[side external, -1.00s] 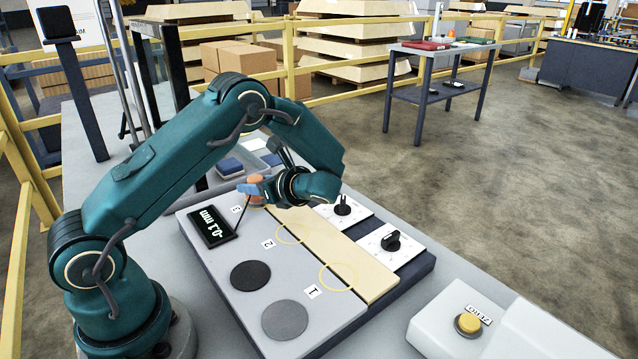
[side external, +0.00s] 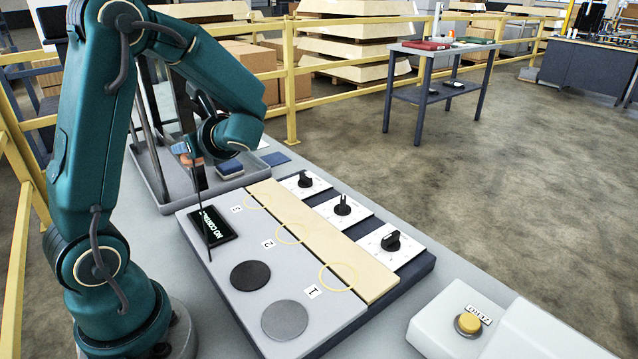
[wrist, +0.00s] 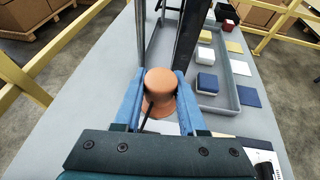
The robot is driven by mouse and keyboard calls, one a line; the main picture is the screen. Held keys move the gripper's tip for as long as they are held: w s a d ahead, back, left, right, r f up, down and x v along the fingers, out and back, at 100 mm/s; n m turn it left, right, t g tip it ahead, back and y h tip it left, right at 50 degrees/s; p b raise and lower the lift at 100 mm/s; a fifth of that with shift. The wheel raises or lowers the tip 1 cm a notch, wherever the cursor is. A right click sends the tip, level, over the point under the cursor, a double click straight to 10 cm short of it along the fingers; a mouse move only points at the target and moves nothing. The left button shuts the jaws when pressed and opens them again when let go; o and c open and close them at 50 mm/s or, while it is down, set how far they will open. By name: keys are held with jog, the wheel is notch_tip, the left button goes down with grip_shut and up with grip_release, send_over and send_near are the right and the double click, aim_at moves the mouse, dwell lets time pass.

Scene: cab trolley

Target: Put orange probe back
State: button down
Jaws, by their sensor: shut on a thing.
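The orange probe (wrist: 158,82) is a rounded cylinder with a wider lower rim, gripped between the two blue jaws of my gripper (wrist: 157,94) in the wrist view. A thin black cable runs from it. In the side view my gripper (side external: 188,156) holds the probe (side external: 193,161) in the air, beyond the far left end of the grey panel (side external: 285,265), near the grey tray (side external: 150,187). The probe's underside is hidden.
Dark upright posts (wrist: 190,35) rise just beyond the probe. The tray, also in the wrist view (wrist: 247,88), holds several coloured blocks. The panel has two discs (side external: 285,319), a tan strip with yellow rings (side external: 318,240) and black knobs (side external: 391,241). A yellow button (side external: 469,323) sits front right.

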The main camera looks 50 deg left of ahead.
jog(key=w+d+r+m+t+h, duration=0.3)
jog(key=d+r+m+t, duration=0.15)
jog(key=d, duration=0.25)
jog(key=w+d+r+m+t+h, duration=0.2)
jog(key=w+d+r+m+t, duration=0.1)
jog(key=d+m+t, duration=0.4)
jog(key=w+d+r+m+t+h, duration=0.3)
jog(key=w+d+m, duration=0.1)
jog(key=d, duration=0.4)
jog(key=shift+s+a+f, duration=0.6)
jog(key=shift+a+f, duration=1.2)
jog(key=shift+a, duration=0.5)
jog(key=d+f+m+g+h, duration=0.1)
jog(key=d+m+g+h, duration=0.3)
jog(key=d+m+h, duration=1.05)
jog(key=s+a+f+m+g+h, duration=0.4)
jog(key=s+a+f+m+g, duration=0.25)
jog(key=s+a+f, duration=0.3)
jog(key=shift+g, duration=0.3)
jog(key=shift+s+d+f, duration=0.1)
jog(key=shift+d+f, duration=0.1)
jog(key=shift+f, duration=1.2)
jog(key=shift+s+d+f, duration=0.1)
jog(key=shift+d+f, duration=0.05)
jog(key=shift+f, duration=1.25)
